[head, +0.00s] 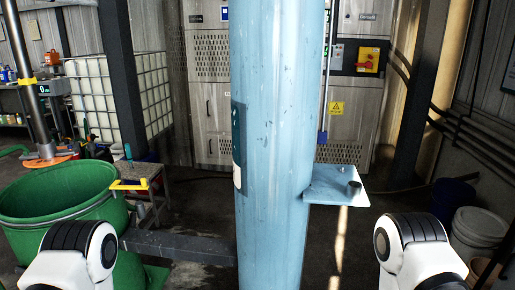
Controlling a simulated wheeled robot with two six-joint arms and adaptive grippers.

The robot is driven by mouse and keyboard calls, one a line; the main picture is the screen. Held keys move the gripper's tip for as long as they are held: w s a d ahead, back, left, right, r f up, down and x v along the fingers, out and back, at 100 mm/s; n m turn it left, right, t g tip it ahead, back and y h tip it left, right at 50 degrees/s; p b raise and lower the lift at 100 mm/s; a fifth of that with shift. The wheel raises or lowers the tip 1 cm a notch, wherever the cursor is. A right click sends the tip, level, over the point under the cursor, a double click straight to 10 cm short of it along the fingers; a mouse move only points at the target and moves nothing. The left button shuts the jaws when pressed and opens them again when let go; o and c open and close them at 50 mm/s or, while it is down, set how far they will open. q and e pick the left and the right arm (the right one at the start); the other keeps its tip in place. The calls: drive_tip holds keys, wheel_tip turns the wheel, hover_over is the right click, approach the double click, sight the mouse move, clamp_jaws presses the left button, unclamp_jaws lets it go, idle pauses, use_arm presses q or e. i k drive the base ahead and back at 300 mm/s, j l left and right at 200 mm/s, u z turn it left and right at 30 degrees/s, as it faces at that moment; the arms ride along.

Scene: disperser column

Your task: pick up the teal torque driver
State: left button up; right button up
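A small, thin teal thing (128,152) stands upright by the low stand left of the column. It may be the teal torque driver, but it is too small to tell. No other thing in view is clearly a torque driver. A white and black part of my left arm shows at the bottom left, and a like part of my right arm at the bottom right. Neither gripper is in view, so I cannot see what they hold.
A thick light-blue column (270,150) fills the middle. A light-blue shelf (325,183) on its right side bears a small dark cylinder (354,188). A large green drum (60,194), a yellow-edged item (130,185) and a low stand (174,172) are at left. White bucket (478,228) at right.

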sight(128, 151)
drive_tip(key=i+l+z, duration=0.65)
drive_tip(key=i+l, duration=0.3)
drive_tip(key=i+l+z, duration=0.35)
drive_tip(key=i, duration=0.15)
drive_tip(key=i+l+z, duration=0.15)
drive_tip(key=i+z, duration=0.15)
drive_tip(key=i, duration=0.25)
drive_tip(key=i+j+u, duration=0.35)
drive_tip(key=u, duration=0.15)
drive_tip(key=i+u, duration=1)
drive_tip(key=i, duration=0.15)
drive_tip(key=i+l+u, duration=0.3)
drive_tip(key=i+u, duration=0.15)
drive_tip(key=i+l+u, duration=0.5)
drive_tip(key=i+j+u, duration=0.2)
drive_tip(key=i+u, duration=0.45)
drive_tip(key=i, duration=0.25)
drive_tip(key=i+u, duration=0.5)
drive_tip(key=i, duration=0.5)
drive_tip(key=i+u, duration=0.15)
drive_tip(key=i, duration=0.5)
drive_tip(key=i+l+u, duration=0.15)
drive_tip(key=i, duration=0.5)
